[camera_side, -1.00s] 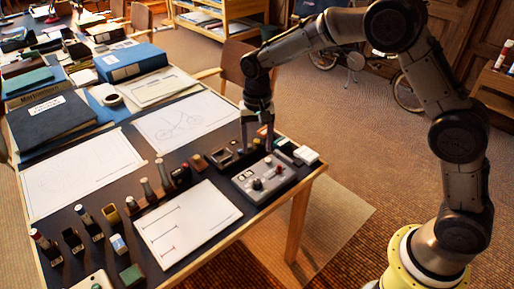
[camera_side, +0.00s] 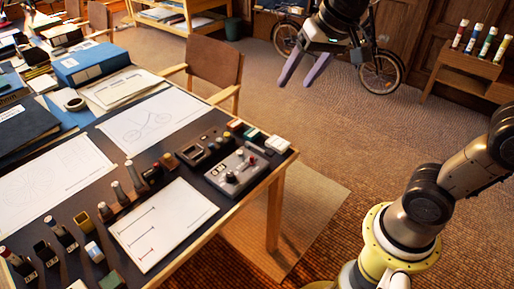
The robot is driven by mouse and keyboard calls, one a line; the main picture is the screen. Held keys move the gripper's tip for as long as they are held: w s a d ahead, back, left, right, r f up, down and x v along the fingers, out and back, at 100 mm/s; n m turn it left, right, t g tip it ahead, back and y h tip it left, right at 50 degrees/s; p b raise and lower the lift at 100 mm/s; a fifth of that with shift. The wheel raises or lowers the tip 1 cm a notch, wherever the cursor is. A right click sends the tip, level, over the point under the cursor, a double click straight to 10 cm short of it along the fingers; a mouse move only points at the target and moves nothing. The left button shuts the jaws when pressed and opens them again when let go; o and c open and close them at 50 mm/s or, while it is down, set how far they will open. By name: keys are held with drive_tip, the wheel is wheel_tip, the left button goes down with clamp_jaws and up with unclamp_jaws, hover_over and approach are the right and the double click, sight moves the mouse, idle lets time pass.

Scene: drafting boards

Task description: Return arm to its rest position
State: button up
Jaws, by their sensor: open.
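My gripper (camera_side: 304,70) is high at the top of the picture, to the right of the drafting table (camera_side: 262,188) and well clear of it. Its two fingers are spread apart with nothing between them. The upper part of my arm runs out of the top of the picture, so its full pose is hidden. My lower arm and yellow base ring stand at the lower right.
A grey control box (camera_side: 238,172) sits near the table's right corner, beside small blocks and stamps. Paper sheets (camera_side: 163,222), a blue binder (camera_side: 85,62) and a dark folder (camera_side: 22,128) lie on the table. A chair (camera_side: 213,75), a bicycle (camera_side: 383,72) and a wooden shelf (camera_side: 468,72) stand beyond.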

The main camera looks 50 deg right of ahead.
drive_tip(key=s+f+n, duration=0.3)
drive_tip(key=s, duration=0.4)
drive_tip(key=s+d+f+n, duration=0.1)
drive_tip(key=s+f+n, duration=0.1)
drive_tip(key=s, duration=0.5)
drive_tip(key=shift+s+d+f+n+t, duration=0.15)
drive_tip(key=shift+s+f+n+t, duration=0.2)
drive_tip(key=shift+f, duration=0.3)
